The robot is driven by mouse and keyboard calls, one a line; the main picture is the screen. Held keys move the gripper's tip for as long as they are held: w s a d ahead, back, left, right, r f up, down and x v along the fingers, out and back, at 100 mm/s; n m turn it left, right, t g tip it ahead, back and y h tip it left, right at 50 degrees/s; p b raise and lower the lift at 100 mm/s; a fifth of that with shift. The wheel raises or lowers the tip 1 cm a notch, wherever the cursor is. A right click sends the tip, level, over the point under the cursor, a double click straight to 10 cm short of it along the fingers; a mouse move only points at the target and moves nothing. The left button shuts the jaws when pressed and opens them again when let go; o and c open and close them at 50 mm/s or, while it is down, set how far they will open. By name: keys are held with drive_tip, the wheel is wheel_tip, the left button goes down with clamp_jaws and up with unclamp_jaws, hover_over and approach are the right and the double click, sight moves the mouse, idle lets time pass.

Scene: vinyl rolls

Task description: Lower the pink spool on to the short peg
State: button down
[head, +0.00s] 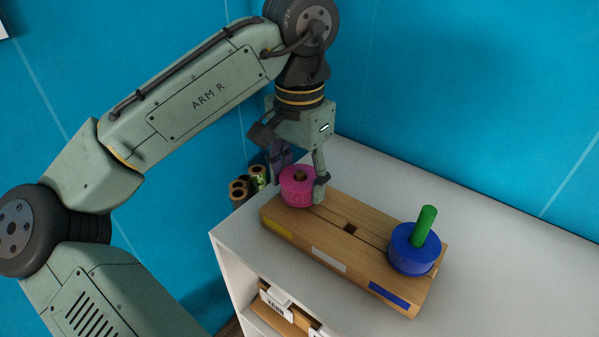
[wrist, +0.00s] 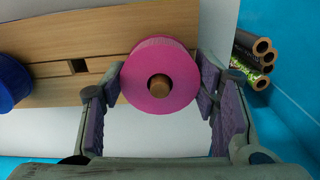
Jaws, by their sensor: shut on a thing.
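The pink spool (head: 297,191) is at the left end of the wooden board (head: 345,262), between the fingers of my gripper (head: 299,172). In the wrist view the spool (wrist: 140,62) sits between the purple pads of my gripper (wrist: 160,92), which is shut on its sides. The brown end of the short peg (wrist: 159,85) shows inside the spool's hole, so the spool appears to be around the peg. I cannot tell whether the spool's underside touches the board.
A blue spool (head: 407,253) sits around a tall green peg (head: 426,222) at the board's right end. An empty square hole (head: 350,229) lies mid-board. Several upright rolls (head: 239,189) stand beyond the left edge of the white cabinet top (head: 480,245), whose right side is clear.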

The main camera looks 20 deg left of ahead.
drive_tip(key=shift+f, duration=0.45)
drive_tip(key=c, duration=0.5)
unclamp_jaws()
drive_tip(key=shift+o, duration=0.3)
drive_tip(key=o, duration=0.4)
drive_tip(key=shift+o, duration=0.2)
drive_tip(key=shift+r+p, duration=1.05)
drive_tip(key=shift+r, duration=3.5)
